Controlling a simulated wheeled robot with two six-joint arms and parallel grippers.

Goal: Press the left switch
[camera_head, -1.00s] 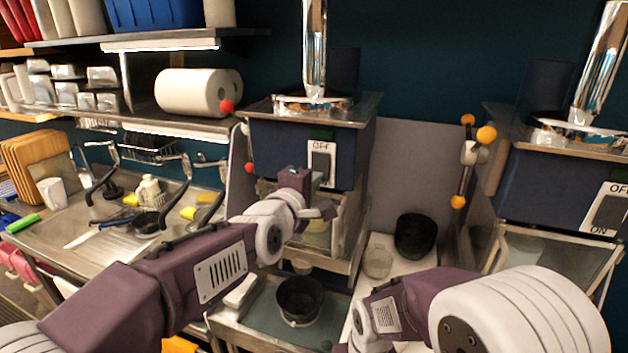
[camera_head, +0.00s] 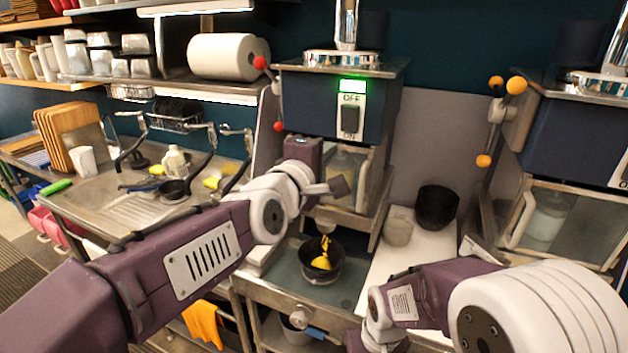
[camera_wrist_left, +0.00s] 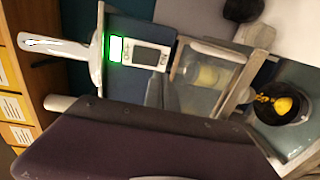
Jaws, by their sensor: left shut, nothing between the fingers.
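The left switch (camera_head: 350,118) is a black rocker on a white plate, on the front of the left blue dispenser (camera_head: 312,103). A green light (camera_head: 353,86) glows above it. The switch also shows in the left wrist view (camera_wrist_left: 151,55). My left gripper (camera_head: 340,187) is shut and empty, below the switch and apart from it; its fingers show in the left wrist view (camera_wrist_left: 160,92). A black bowl (camera_head: 337,275) under the dispenser holds yellow topping (camera_head: 321,262), with some in the air above it. My right gripper's fingers are hidden at the bottom edge.
A second dispenser (camera_head: 575,150) stands at the right. A grey partition (camera_head: 425,135) stands behind. The sink counter (camera_head: 140,205) is at the left.

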